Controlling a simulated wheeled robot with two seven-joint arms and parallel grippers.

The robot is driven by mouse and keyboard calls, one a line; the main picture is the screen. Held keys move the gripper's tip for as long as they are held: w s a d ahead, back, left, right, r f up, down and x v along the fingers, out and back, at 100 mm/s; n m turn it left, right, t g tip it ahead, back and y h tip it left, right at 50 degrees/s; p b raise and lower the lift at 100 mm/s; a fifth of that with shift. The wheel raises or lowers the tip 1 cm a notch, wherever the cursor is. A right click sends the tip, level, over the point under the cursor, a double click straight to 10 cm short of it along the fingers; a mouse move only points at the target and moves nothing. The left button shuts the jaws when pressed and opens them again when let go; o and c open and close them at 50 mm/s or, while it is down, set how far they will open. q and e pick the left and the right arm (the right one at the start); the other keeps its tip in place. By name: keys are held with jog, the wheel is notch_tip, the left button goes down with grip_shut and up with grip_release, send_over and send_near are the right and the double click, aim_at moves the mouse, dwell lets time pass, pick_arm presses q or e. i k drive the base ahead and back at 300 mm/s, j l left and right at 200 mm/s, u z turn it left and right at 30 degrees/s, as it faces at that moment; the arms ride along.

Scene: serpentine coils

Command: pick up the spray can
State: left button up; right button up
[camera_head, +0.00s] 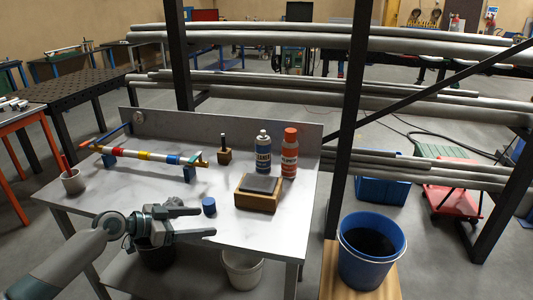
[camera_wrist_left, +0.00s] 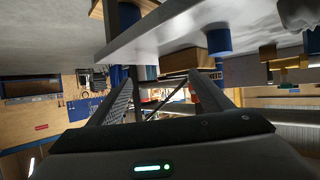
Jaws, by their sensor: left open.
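Two cans stand upright side by side near the back right of the metal table (camera_head: 115,200). One is a blue can (camera_head: 263,155) with a pale top, and the other is an orange-red can (camera_head: 289,160) with a white label band. Which one the task means by spray can, I cannot tell. My left gripper (camera_head: 207,222) is open and empty at the table's front edge, left of and nearer than both cans. Its two fingers also show in the left wrist view (camera_wrist_left: 155,98), with nothing between them. My right gripper is not in view.
A wooden block with a dark top (camera_head: 258,195) stands in front of the cans. A small blue cylinder (camera_head: 209,206) is close beyond my left fingers. A striped bar (camera_head: 150,156) on blue supports and a cup (camera_head: 73,182) are left. A blue bucket (camera_head: 371,270) stands right.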

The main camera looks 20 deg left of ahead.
aim_at(262, 143)
jog(key=i, duration=1.3)
